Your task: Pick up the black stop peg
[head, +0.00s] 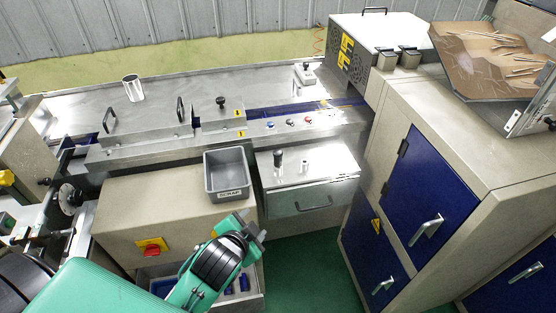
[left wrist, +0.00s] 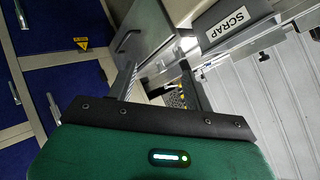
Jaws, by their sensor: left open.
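An upright black peg (head: 278,160) stands on the steel top of a small drawer cabinet (head: 335,163), right of the grey scrap bin, in the head view. A shorter silver peg (head: 305,165) stands to its right. My left gripper (head: 253,224) is open, in front of and below the bin and lower left of the black peg, apart from it. In the left wrist view, the two fingers of my left gripper (left wrist: 158,68) are spread with nothing clearly held. I cannot make out the black peg there. My right gripper is not in view.
The grey SCRAP bin (head: 228,184) sits on a beige cabinet left of the peg; its label (left wrist: 227,22) shows in the left wrist view. A red switch (head: 152,250) is on that cabinet's front. An open drawer (head: 252,298) lies below. Blue-doored cabinets (head: 415,188) stand right.

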